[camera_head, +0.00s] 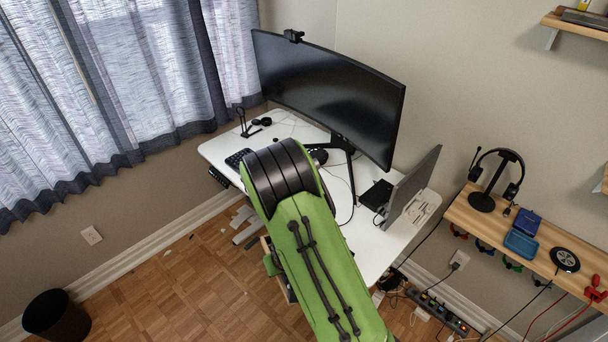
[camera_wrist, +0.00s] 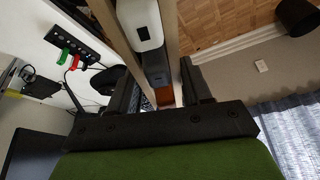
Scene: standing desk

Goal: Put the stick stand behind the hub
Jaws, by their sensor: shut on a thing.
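My gripper (camera_wrist: 162,84) shows in the wrist view, its two dark fingers on either side of a small brown block. The block (camera_wrist: 165,97) appears to be part of the stick stand, held between the fingers; its full shape is hard to make out. A black strip with a row of ports, seemingly the hub (camera_wrist: 72,37), lies on the white surface at upper left, apart from the gripper. Red and green pieces stick out of its side. In the head view my green arm reaches over the desk and hides the gripper and whatever it holds.
The white desk (camera_head: 226,146) carries a wide curved monitor (camera_head: 325,95) at the back and a laptop (camera_head: 410,185) at right. Cables run over it. In the wrist view, pale bars and a white-topped dark object (camera_wrist: 140,22) lie beyond the fingers. A wooden shelf (camera_head: 465,213) is at right.

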